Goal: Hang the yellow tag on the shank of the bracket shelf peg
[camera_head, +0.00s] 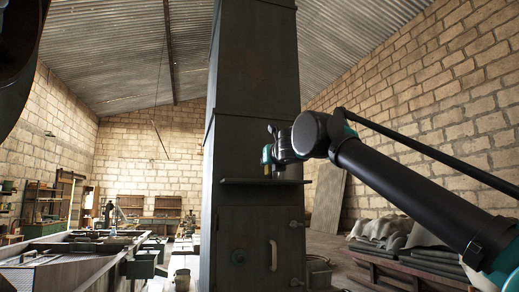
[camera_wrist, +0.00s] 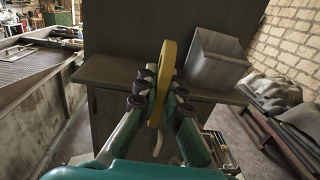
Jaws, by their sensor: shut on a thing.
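The yellow tag (camera_wrist: 166,72) stands on edge between the fingers of my gripper (camera_wrist: 160,95) in the wrist view, rising above the fingertips. My gripper is shut on it. In the head view my gripper (camera_head: 268,155) is small, in front of the dark column and just above its shelf; a bit of the yellow tag (camera_head: 267,170) shows below it. The bracket shelf (camera_head: 240,181) juts from the column and also shows behind the fingers in the wrist view (camera_wrist: 105,70). I cannot make out the shelf peg or its shank; the tag and fingers hide part of the shelf.
A grey open box (camera_wrist: 215,65) is at the right of the shelf in the wrist view. A bench with draped grey sheets (camera_head: 400,240) stands at right, a long metal trough (camera_head: 60,265) at left.

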